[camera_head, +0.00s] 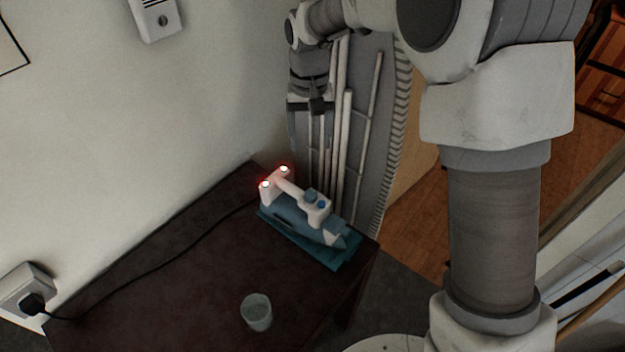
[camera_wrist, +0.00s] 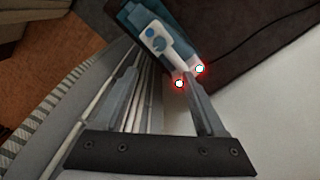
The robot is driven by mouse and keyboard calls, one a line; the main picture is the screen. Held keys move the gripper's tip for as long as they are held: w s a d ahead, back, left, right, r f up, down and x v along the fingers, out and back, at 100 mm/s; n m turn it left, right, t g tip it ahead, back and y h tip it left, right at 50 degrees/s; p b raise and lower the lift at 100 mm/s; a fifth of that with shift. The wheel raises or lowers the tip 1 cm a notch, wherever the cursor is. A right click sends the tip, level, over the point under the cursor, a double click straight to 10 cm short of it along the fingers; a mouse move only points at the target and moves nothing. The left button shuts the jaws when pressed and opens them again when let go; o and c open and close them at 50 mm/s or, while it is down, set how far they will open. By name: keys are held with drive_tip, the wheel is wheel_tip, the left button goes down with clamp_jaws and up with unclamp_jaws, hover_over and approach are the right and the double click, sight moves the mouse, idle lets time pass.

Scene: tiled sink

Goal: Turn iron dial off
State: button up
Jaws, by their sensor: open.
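The iron (camera_head: 305,212) is blue and white and sits on a teal base at the back edge of a dark table. Two red glowing lights show at its left end, and blue round controls (camera_head: 321,204) show on its white top. In the wrist view the iron (camera_wrist: 168,40) is beyond the fingertips, with the lit end nearest them. My gripper (camera_head: 308,140) is open and empty, above and behind the iron, in front of the ironing board. Its fingers also show in the wrist view (camera_wrist: 160,75). I cannot read the dial's setting.
The dark table (camera_head: 180,270) also holds a clear glass (camera_head: 256,312). A black cord runs across it to a wall socket (camera_head: 28,292). A grey ironing board with pale legs (camera_head: 375,130) stands behind the table, close to my gripper. The wall is at the left.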

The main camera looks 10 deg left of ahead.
sight(311, 193)
wheel_tip(311, 193, down, 17)
drive_tip(key=shift+f, duration=0.1)
idle(0.3)
clamp_jaws()
idle(0.4)
